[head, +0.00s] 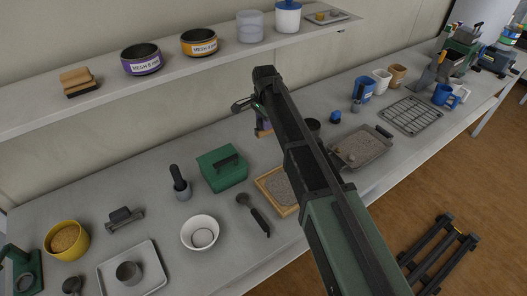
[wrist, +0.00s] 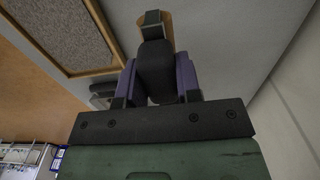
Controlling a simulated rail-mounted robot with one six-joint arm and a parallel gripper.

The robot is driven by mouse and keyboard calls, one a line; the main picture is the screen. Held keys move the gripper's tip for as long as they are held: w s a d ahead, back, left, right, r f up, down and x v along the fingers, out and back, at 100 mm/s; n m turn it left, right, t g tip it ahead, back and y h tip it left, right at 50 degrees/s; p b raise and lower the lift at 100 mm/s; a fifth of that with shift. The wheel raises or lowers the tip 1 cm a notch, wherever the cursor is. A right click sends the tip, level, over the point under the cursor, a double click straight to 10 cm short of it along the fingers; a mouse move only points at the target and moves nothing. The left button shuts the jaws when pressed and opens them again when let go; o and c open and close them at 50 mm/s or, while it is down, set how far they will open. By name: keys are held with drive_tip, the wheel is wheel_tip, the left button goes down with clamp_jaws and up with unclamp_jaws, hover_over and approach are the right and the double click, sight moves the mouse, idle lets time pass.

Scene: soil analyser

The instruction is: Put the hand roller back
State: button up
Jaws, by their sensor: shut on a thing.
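My gripper (wrist: 158,80) is shut on a dark piece, taken to be the hand roller (wrist: 154,66), with a purple finger on each side of it. A dark block and a tan piece (wrist: 168,28) show just beyond it; I cannot tell whether these belong to the roller or lie behind it. In the head view my gripper (head: 262,128) is mostly hidden behind my arm, above the bench behind the wooden soil tray (head: 260,183). The tray also shows at the upper left of the wrist view (wrist: 118,53).
A green box (head: 221,171), a white bowl (head: 199,230) and a black-handled scoop (head: 254,215) stand left of my arm. A metal pan (head: 366,150) and a wire rack (head: 411,116) lie to the right. The shelf (head: 110,110) runs along the wall behind.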

wheel_tip(320, 180, down, 10)
drive_tip(key=b, duration=0.9)
drive_tip(key=shift+f, duration=0.1)
drive_tip(key=shift+r, duration=0.3)
drive_tip(key=shift+f, duration=0.15)
drive_tip(key=o, duration=0.8)
drive_tip(key=shift+o, duration=0.2)
